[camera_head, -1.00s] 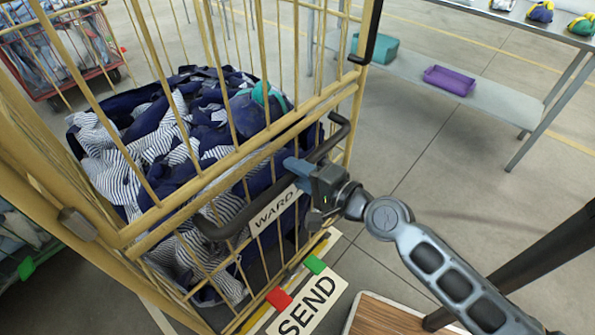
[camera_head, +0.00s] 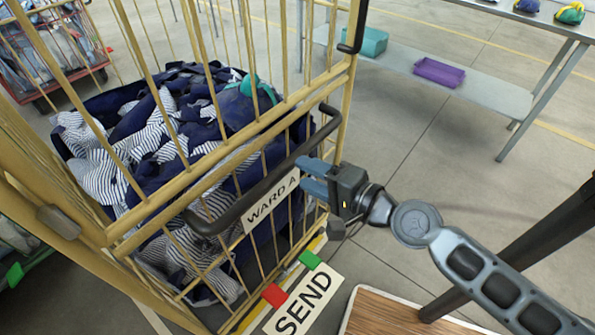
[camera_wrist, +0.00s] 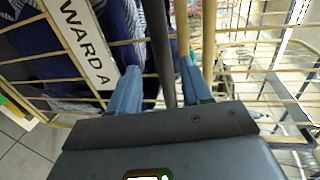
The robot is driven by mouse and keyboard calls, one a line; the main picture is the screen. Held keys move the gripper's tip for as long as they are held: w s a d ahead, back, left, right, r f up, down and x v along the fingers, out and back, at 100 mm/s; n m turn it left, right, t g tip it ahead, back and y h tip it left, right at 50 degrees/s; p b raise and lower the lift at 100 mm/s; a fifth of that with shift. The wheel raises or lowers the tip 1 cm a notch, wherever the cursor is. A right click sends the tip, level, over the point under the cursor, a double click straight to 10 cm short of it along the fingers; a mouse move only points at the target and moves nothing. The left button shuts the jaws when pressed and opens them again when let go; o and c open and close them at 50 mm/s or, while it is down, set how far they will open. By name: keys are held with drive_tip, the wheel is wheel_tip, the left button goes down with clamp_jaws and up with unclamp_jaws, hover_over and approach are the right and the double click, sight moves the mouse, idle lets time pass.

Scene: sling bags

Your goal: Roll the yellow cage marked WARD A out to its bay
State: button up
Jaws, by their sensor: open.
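The yellow cage (camera_head: 225,150) stands on the left of the head view, full of navy and striped cloth bags (camera_head: 150,135). Its dark handle bar (camera_head: 245,203) runs along the near side, above a white WARD A label (camera_head: 270,205), which also shows in the wrist view (camera_wrist: 85,50). My gripper (camera_head: 312,177) is open at the handle's right part, fingers pointing left toward it. In the wrist view the dark bar (camera_wrist: 160,45) passes between the spread fingers (camera_wrist: 159,75), touching neither visibly. Whether it lies beyond the fingertips I cannot tell.
A white SEND plate (camera_head: 303,302) with red (camera_head: 274,295) and green (camera_head: 310,260) tabs is at the cage's foot. A red cage (camera_head: 60,80) stands behind left. A grey table (camera_head: 480,85) with teal and purple trays stands back right. The floor between is clear.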

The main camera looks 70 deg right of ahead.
drive_tip(key=shift+b+v, duration=0.3)
drive_tip(key=shift+v, duration=0.95)
drive_tip(key=s+a+r+n+y, duration=0.2)
drive_tip(key=s+a+n, duration=0.3)
drive_tip(key=a+n, duration=0.3)
drive_tip(key=s+a+r+n+y, duration=0.2)
drive_tip(key=s+a+n, duration=0.4)
drive_tip(key=n, duration=0.7)
drive_tip(key=shift+a+r, duration=0.35)
drive_tip(key=shift+a, duration=0.6)
